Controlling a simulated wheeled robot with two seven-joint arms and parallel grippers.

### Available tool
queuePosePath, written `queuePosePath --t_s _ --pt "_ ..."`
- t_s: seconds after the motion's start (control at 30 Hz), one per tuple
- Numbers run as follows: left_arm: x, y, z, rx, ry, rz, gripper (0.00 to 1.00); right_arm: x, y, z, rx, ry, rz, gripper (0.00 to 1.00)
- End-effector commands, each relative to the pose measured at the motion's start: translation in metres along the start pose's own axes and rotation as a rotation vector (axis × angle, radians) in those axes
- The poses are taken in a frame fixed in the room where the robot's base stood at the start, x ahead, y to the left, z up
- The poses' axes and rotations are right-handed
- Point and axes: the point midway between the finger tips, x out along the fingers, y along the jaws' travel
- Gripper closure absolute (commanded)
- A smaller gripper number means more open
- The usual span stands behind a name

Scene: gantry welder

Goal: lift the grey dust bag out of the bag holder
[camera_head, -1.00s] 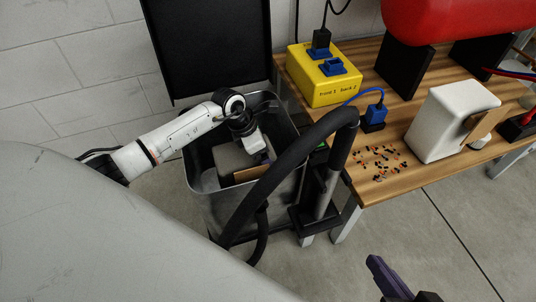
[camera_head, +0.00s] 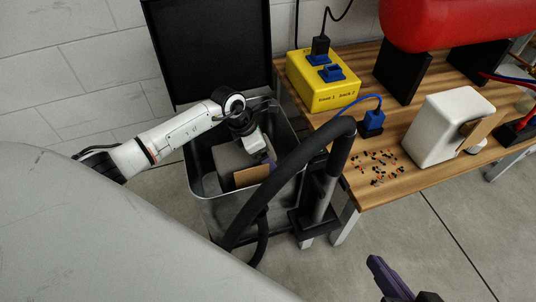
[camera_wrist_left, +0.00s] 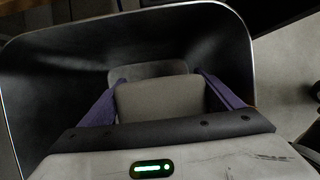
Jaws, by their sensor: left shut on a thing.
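The grey dust bag (camera_head: 230,162), with a tan cardboard plate (camera_head: 252,175) at its front, is inside the open grey metal bin (camera_head: 218,212), seemingly the bag holder. In the head view my left gripper (camera_head: 257,147) reaches into the bin from above, partly hidden by its wrist. In the left wrist view the purple fingers of my left gripper (camera_wrist_left: 160,85) stand on both sides of the grey bag (camera_wrist_left: 160,102), shut on it. The bag's underside is hidden. My right gripper (camera_head: 392,280) shows only partly at the bottom edge, away from the bin; its opening cannot be made out.
A thick black hose (camera_head: 290,165) arches over the bin's right side. The black lid (camera_head: 208,50) stands open behind. The wooden table (camera_head: 400,185) at right holds a yellow box (camera_head: 323,85), a white bag (camera_head: 440,125) with a cardboard plate, scattered small bits (camera_head: 376,165) and a red tank (camera_head: 450,20).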

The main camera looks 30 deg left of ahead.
Motion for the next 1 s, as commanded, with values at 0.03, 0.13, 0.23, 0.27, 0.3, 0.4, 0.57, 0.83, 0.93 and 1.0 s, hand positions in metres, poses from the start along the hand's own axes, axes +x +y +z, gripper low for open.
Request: queuePosePath --t_s 0.03,0.13,0.23,0.27,0.3,0.4,0.57,0.83,0.93,1.0 --pt "-0.004 0.001 0.003 0.001 -0.003 0.002 0.55 -0.002 -0.001 -0.002 0.0 0.0 0.0 1.0" --pt "-0.007 0.001 0.004 0.001 -0.004 0.002 0.55 -0.003 -0.002 -0.004 0.0 0.0 0.0 1.0" --pt "-0.009 0.0 0.005 0.001 -0.004 0.001 0.55 -0.005 -0.002 -0.006 0.0 0.0 0.0 1.0" --pt "-0.01 0.0 0.005 0.001 -0.004 0.001 0.55 -0.005 -0.003 -0.006 0.0 0.0 0.0 1.0" --pt "-0.011 0.0 0.006 0.001 -0.004 0.001 0.55 -0.006 -0.003 -0.007 0.0 0.0 0.0 1.0" --pt "-0.014 0.0 0.007 0.001 -0.003 0.001 0.55 -0.007 -0.004 -0.009 0.0 0.0 0.0 1.0" --pt "-0.018 0.0 0.008 0.001 -0.003 0.0 0.55 -0.009 -0.005 -0.012 0.0 0.0 0.0 1.0" --pt "-0.025 -0.001 0.011 0.001 -0.003 0.0 0.55 -0.013 -0.007 -0.017 0.0 0.0 0.0 1.0" --pt "-0.027 -0.001 0.012 0.001 -0.003 0.001 0.55 -0.015 -0.008 -0.018 0.0 0.0 0.0 1.0" --pt "-0.029 -0.001 0.013 0.001 -0.003 0.001 0.55 -0.016 -0.008 -0.02 0.0 0.0 0.0 1.0"
